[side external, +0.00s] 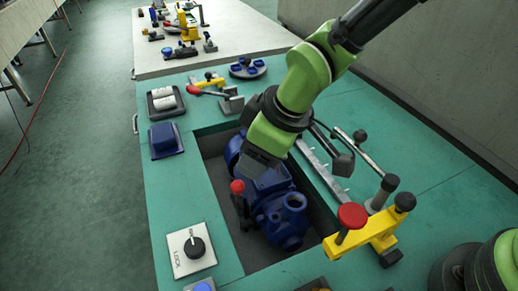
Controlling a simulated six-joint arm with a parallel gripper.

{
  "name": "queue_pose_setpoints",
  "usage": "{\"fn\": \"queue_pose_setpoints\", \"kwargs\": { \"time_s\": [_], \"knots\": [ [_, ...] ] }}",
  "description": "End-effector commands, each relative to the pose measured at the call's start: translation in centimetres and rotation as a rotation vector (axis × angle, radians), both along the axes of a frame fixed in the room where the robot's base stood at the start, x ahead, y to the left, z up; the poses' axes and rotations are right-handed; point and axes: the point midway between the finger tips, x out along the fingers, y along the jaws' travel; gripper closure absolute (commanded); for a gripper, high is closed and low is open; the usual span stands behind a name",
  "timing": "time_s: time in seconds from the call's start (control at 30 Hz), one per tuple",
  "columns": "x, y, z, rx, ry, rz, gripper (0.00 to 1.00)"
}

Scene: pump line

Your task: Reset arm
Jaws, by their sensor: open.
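My green and black arm reaches in from the upper right in the side external view. My gripper (262,157) points down over the blue pump (275,200), which sits in a dark recess in the teal table. The gripper is open; its fingers are dark and partly lost against the pump body, so I cannot tell whether they touch it. The pump's round flanged end (291,205) faces the front right. A lever with a red knob (238,187) stands at the pump's left side.
A yellow clamp with a red knob (352,215) stands right of the recess. A lock switch plate (191,250) is at front left. A blue block (165,141), a tray with white rolls (165,101) and a blue round part (247,68) lie behind. A wall borders the right.

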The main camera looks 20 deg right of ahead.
Motion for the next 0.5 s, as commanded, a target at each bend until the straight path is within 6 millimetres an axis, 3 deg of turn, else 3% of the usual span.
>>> {"fn": "queue_pose_setpoints", "kwargs": {
  "time_s": [0.37, 0.5],
  "knots": [
    [0.0, 0.0, 0.0, 0.001, 0.000, -0.001, 0.46],
    [0.3, -1.1, 1.8, 0.019, -0.004, -0.047, 0.46]
  ]
}}
